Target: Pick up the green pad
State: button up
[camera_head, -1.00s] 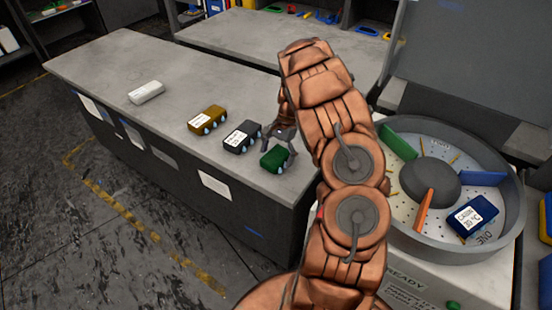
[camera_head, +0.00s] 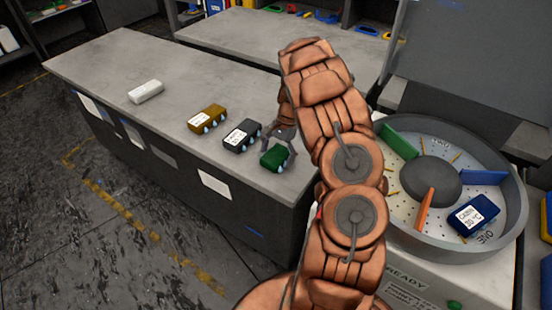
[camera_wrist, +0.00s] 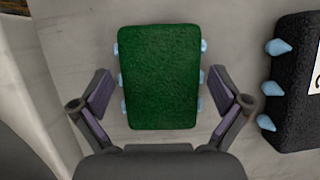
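The green pad (camera_head: 275,157) lies on the grey counter near its right front end. In the wrist view the green pad (camera_wrist: 159,77) is a dark green rounded block with light blue nubs along both sides. My gripper (camera_wrist: 162,92) is open, with one finger on each side of the pad's lower part and a visible gap on both sides. In the head view my gripper (camera_head: 280,145) is at the pad, partly hidden by my copper arm. I cannot tell its exact height over the counter.
A black block (camera_head: 242,135) is close beside the pad; it also shows in the wrist view (camera_wrist: 296,95). A yellow-brown block (camera_head: 207,118) and a white block (camera_head: 146,92) lie farther left on the counter (camera_head: 110,62). A round tray (camera_head: 405,238) with coloured dividers and a blue block (camera_head: 472,214) stands right.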

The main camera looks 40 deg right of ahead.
jog(key=c, duration=1.2)
jog(key=shift+o, duration=0.2)
jog(key=shift+r, duration=0.15)
